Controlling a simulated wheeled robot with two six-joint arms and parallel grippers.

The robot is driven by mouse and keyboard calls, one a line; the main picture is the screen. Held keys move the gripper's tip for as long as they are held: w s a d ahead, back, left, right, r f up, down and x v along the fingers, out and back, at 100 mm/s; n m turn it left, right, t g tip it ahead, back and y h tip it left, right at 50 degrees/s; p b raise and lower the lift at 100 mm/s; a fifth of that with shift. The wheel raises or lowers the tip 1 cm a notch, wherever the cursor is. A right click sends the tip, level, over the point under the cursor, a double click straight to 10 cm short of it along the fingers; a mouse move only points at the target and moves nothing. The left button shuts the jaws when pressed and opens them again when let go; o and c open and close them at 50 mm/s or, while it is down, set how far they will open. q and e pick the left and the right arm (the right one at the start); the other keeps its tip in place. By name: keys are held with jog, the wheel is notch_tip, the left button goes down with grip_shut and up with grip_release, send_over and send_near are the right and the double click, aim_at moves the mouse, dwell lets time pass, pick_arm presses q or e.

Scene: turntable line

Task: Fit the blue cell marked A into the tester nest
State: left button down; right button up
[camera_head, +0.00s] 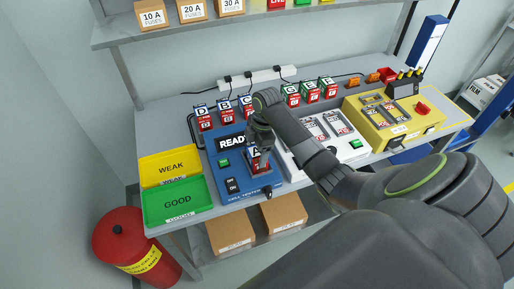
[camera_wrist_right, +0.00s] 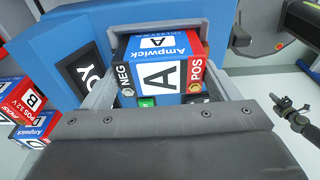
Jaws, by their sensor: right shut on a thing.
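The blue cell marked A (camera_wrist_right: 158,72) has a white label, a black NEG side and a red POS side. In the head view the cell (camera_head: 259,163) is upright at the right part of the blue tester (camera_head: 224,145). My right gripper (camera_head: 260,142) comes down on it from above and is shut on it. The right wrist view shows the cell between the grey fingers. The tester nest is mostly hidden by the cell and gripper. I cannot tell whether the cell is fully seated. My left gripper is not in view.
Cells D, B and C (camera_head: 225,115) stand behind the tester; more cells (camera_head: 310,92) stand to the right. Yellow WEAK (camera_head: 170,168) and green GOOD (camera_head: 178,201) trays lie left. A white unit (camera_head: 341,137) and yellow box (camera_head: 393,124) stand right. My right arm covers part of the bench.

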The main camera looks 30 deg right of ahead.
jog(key=shift+f, duration=0.1)
jog(key=o, duration=1.3)
jog(key=r, duration=0.2)
jog(key=r+b, duration=0.1)
jog(key=r, duration=0.1)
jog(key=d+r, duration=0.1)
jog(key=r, duration=0.2)
jog(key=shift+s+d+b, duration=0.1)
jog(key=shift+b, duration=0.25)
jog(key=shift+s+d+r+p, duration=0.15)
jog(key=shift+r+p, duration=0.6)
jog(key=shift+r, duration=0.55)
jog(key=shift+s+d+r+p, duration=0.15)
jog(key=shift+r+p, duration=0.55)
jog(key=shift+r, duration=0.6)
jog(key=shift+w+f, duration=0.1)
jog(key=shift+w, duration=0.05)
